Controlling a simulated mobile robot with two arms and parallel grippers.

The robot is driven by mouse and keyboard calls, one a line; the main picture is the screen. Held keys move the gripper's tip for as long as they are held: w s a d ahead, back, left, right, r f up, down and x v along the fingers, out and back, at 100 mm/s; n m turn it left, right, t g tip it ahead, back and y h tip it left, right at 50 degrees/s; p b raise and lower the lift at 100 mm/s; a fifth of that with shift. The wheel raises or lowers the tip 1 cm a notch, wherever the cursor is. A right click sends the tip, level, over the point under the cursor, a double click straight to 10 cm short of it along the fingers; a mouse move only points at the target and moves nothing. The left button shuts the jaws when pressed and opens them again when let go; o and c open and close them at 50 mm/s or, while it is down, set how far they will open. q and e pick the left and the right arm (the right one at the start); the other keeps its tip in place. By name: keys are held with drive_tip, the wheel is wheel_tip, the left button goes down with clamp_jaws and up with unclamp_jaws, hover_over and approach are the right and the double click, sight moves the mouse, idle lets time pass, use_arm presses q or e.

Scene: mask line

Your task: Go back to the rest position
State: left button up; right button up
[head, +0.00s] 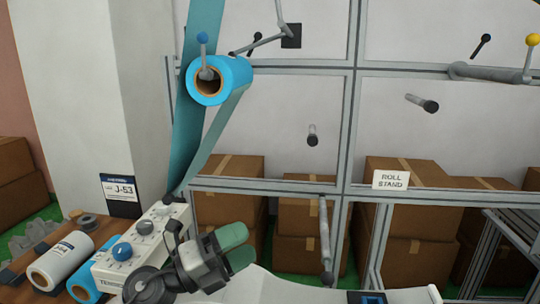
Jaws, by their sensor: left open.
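My left gripper (238,247) is at the bottom centre-left, its green fingers apart and nothing seen between them. It is in front of the frame's lower boxes and to the right of the tension control box (142,250). A blue roll (236,72) with a brown core sits on a spindle of the roll stand (353,120) at upper left, well above the gripper. A teal web (203,120) runs past it. My right gripper is not in view.
A wooden bench (20,288) at lower left carries a white roll (62,260) and a blue roll (82,287). Bare rods, such as one at centre (312,135), stick out of the stand. Cardboard boxes (228,176) are behind the frame.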

use_arm(q)
drive_tip(key=s+a+f+n+t+y, duration=0.35)
drive_tip(key=a+f+n+y, duration=0.5)
drive_tip(key=n, duration=0.65)
drive_tip(key=s+a+f+n+t+y, duration=0.35)
drive_tip(key=a+f+n+y, duration=0.25)
drive_tip(key=f+n+y, duration=0.55)
drive_tip(key=s+f+n+g, duration=0.3)
drive_tip(key=s+f+g, duration=0.25)
drive_tip(key=s, duration=0.45)
drive_tip(key=s+f+n+g, duration=0.3)
drive_tip(key=s+f+g, duration=0.3)
drive_tip(key=s, duration=0.4)
wheel_tip(320, 180, down, 23)
drive_tip(key=g, duration=0.2)
drive_tip(key=s+a+f, duration=0.2)
drive_tip(key=s+f, duration=0.6)
drive_tip(key=s+a+f+g+p, duration=0.1)
drive_tip(key=s+f, duration=0.7)
drive_tip(key=shift+s+a+f+h, duration=0.3)
drive_tip(key=shift+s+a+f, duration=0.05)
drive_tip(key=shift+f, duration=0.05)
drive_tip(key=shift+m, duration=0.25)
drive_tip(key=shift+c, duration=0.3)
